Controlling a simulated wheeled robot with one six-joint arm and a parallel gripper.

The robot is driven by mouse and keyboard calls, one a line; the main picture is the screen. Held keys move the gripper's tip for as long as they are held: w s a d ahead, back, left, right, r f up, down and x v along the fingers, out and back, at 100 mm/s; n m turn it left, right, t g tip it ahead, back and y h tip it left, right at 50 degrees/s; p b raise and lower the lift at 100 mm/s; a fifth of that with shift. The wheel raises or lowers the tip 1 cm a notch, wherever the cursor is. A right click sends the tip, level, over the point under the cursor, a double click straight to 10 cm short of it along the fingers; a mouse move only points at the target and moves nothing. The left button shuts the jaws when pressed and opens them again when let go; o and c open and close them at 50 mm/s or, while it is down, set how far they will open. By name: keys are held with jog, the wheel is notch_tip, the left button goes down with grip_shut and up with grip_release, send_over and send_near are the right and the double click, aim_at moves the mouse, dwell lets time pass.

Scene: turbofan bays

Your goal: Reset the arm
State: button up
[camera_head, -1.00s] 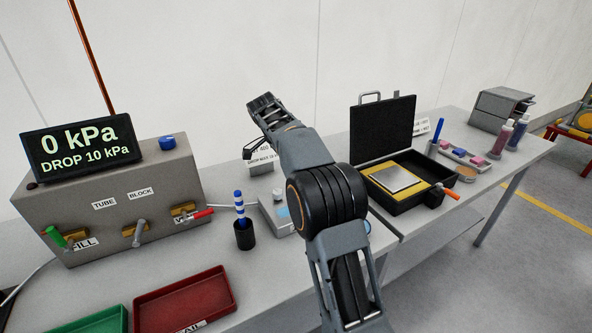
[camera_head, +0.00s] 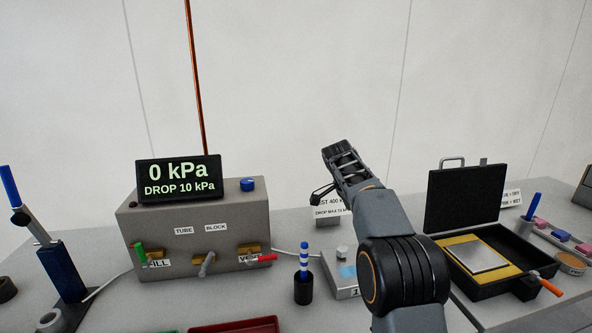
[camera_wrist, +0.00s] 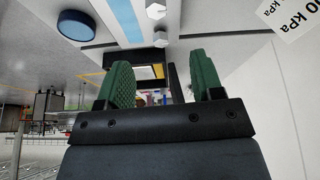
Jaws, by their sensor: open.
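My arm reaches up over the bench in the head view, with my gripper (camera_head: 335,165) at its far end, raised in front of the pale wall. In the wrist view my gripper (camera_wrist: 165,85) shows two green-padded fingers standing apart, with nothing held between them. Beyond the fingers, the open black case and items on the bench show small and partly hidden. In the head view my arm hides part of the bench and of a small white label card (camera_head: 330,213).
A grey test box (camera_head: 190,240) with a display (camera_head: 178,178) reading 0 kPa stands left of my arm. A dark cup (camera_head: 303,290) holds a blue-and-white striped tube. An open black case (camera_head: 465,198) stands right. A red tray (camera_head: 235,326) lies at the front.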

jog(key=s+a+f+n, duration=0.1)
jog(key=f+n, duration=0.1)
jog(key=n, duration=0.1)
jog(key=s+f+n+y, duration=0.1)
jog(key=f+n, duration=0.1)
jog(key=s+a+f+n+y, duration=0.1)
jog(key=f+n, duration=0.1)
jog(key=n, duration=0.1)
jog(key=shift+s+a+f+n, duration=0.3)
jog(key=shift+s+f, duration=0.05)
jog(key=shift+s, duration=0.05)
jog(key=s+a+n+t+y+p, duration=0.1)
jog(key=s+a+n, duration=0.1)
jog(key=s, duration=1.1)
jog(key=s+a+n+t+y+p, duration=0.1)
jog(key=s+n, duration=0.4)
jog(key=s, duration=0.8)
jog(key=shift+a+f+t+y+p, duration=0.15)
jog(key=shift+a+t+y+p, duration=0.15)
jog(key=shift+a+t+p, duration=0.25)
